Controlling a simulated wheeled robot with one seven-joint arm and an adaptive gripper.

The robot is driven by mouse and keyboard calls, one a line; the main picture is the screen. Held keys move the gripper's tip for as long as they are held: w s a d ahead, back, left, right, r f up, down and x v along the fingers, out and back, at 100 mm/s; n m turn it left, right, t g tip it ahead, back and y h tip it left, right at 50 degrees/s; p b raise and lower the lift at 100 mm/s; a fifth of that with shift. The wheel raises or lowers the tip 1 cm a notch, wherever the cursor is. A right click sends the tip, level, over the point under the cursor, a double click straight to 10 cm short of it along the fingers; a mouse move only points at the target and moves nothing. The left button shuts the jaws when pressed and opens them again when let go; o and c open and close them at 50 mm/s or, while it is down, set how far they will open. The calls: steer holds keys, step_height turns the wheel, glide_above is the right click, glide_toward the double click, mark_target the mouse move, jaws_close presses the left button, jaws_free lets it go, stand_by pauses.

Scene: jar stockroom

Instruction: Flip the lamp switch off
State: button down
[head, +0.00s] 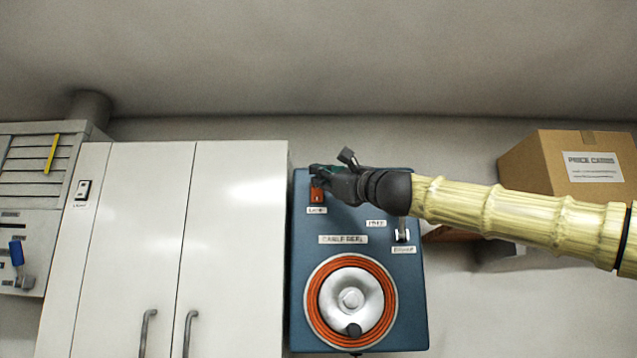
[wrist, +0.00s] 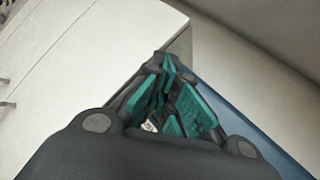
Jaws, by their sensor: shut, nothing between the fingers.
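An orange-red rocker switch (head: 317,194) is at the upper left of a blue panel (head: 335,222) marked as a cable reel. The small label under it appears to read "LAMP". My gripper (head: 320,172) is shut and empty, with its fingertips at the top of this switch and partly covering it. I cannot tell whether they touch it or which way the rocker is tipped. In the wrist view my gripper (wrist: 163,65) shows dark fingers with green pads, close to the blue panel, and the switch is hidden.
The panel also has a lever switch (head: 402,232) and an orange reel (head: 350,300). A white cabinet (head: 225,235) stands close on the left. Another small wall switch (head: 82,190) is farther left. A cardboard box (head: 530,175) is at the right, behind my arm.

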mark_target(317, 193)
steer(key=shift+w+r+p, duration=0.2)
steer(key=shift+w+p, duration=0.15)
steer(key=shift+w, duration=1.15)
steer(key=shift+w, duration=0.2)
stand_by(0.3)
steer(key=shift+w+a, duration=0.1)
steer(key=shift+w, duration=0.15)
steer(key=shift+w+r+p, duration=0.1)
steer(key=shift+w+p, duration=0.2)
steer(key=shift+w, duration=0.05)
stand_by(0.9)
steer(key=shift+s, duration=0.25)
steer(key=shift+s+b, duration=0.45)
steer(key=shift+s, duration=0.2)
